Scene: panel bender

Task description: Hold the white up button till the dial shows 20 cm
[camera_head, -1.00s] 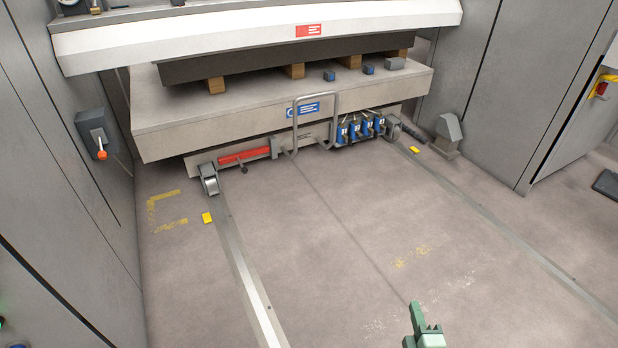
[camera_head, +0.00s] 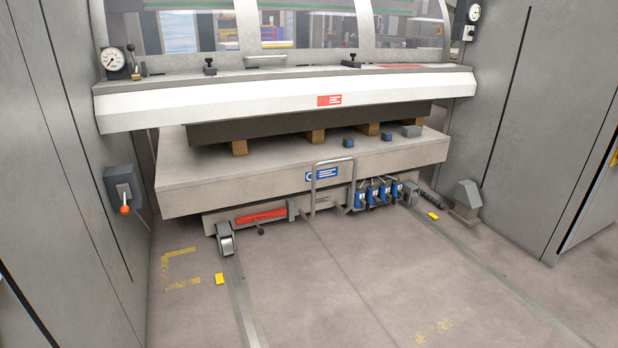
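A round white dial (camera_head: 113,60) stands at the left end of the machine's ledge; its reading is too small to tell. No white up button can be made out. A grey box with an orange-tipped lever (camera_head: 124,210) is on the left cabinet. Neither of my grippers is in view.
The wheeled die cart (camera_head: 200,186) stands under the white beam (camera_head: 240,102), with a handle (camera_head: 333,185) in front. Floor rails (camera_head: 243,305) run towards me. The floor between them is clear. Grey cabinets stand on both sides.

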